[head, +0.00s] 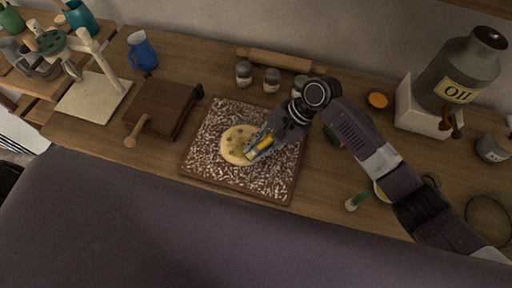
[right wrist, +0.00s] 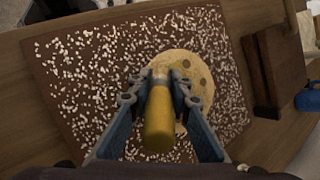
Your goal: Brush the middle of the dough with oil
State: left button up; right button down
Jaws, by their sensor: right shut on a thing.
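The dough (head: 232,153) is a pale round disc with several darker spots, lying on a brown board with white speckles (head: 215,170). It also shows in the right wrist view (right wrist: 192,65), partly hidden by my gripper. My right gripper (head: 262,147) is over the right part of the dough, shut on a yellow cylindrical handle (right wrist: 159,125), which I take to be the brush. The brush tip is hidden, so I cannot tell whether it touches the dough. A grey jar labelled OIL (head: 466,65) stands on a white stand at the right. My left gripper is not in view.
A brown wooden press or box (head: 163,105) with a handle is left of the board. A blue jug (head: 142,52) stands at the back left. A green-topped bottle (head: 357,201) is near the front edge.

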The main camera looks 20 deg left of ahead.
jog(key=shift+f, duration=0.3)
